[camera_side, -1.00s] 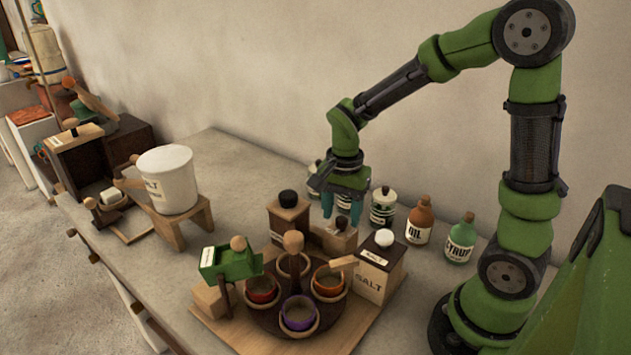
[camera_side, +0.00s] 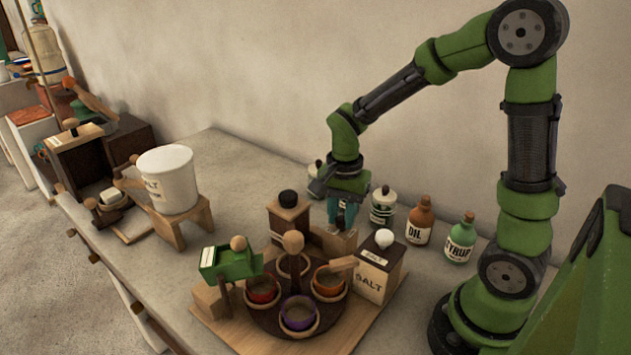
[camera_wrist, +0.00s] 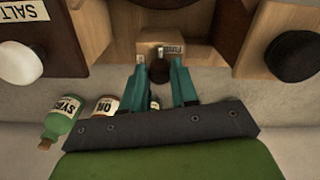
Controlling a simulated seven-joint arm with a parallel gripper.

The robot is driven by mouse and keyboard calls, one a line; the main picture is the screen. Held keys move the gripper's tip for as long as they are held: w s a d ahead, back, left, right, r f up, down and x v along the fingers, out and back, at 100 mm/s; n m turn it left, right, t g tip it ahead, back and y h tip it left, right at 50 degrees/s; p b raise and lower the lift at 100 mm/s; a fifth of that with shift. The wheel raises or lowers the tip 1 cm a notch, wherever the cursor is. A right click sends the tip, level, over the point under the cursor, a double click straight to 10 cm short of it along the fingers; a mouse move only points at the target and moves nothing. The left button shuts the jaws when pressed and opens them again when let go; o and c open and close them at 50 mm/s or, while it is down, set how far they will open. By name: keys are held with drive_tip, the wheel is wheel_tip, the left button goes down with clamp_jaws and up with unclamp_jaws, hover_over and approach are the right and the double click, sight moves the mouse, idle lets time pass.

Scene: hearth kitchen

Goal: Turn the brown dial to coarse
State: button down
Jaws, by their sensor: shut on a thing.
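The brown dial (camera_wrist: 160,68) sits on top of a small light-wood box, which bears a small label in the wrist view. My gripper (camera_wrist: 158,63) points down at this box, with its two teal fingers on either side of the dial, shut on it. In the side view my gripper (camera_side: 341,216) is over the same wooden box (camera_side: 336,241), and its fingers hide the dial.
A salt box (camera_side: 375,278) with a white knob stands close on the right, and a wooden box with a black knob (camera_side: 288,198) close on the left. Several bottles, including oil (camera_side: 420,222) and syrup (camera_side: 460,240), stand behind. A carousel of bowls (camera_side: 298,314) is in front.

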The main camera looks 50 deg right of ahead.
drive_tip(key=shift+n, duration=0.4)
drive_tip(key=n, duration=0.3)
drive_tip(key=shift+n, duration=0.4)
drive_tip(key=n, duration=0.4)
drive_tip(key=shift+n, duration=0.3)
drive_tip(key=n, duration=0.4)
drive_tip(key=shift+n, duration=2.2)
drive_tip(key=c, duration=0.9)
unclamp_jaws()
drive_tip(key=shift+o, duration=0.2)
drive_tip(key=shift+r, duration=0.1)
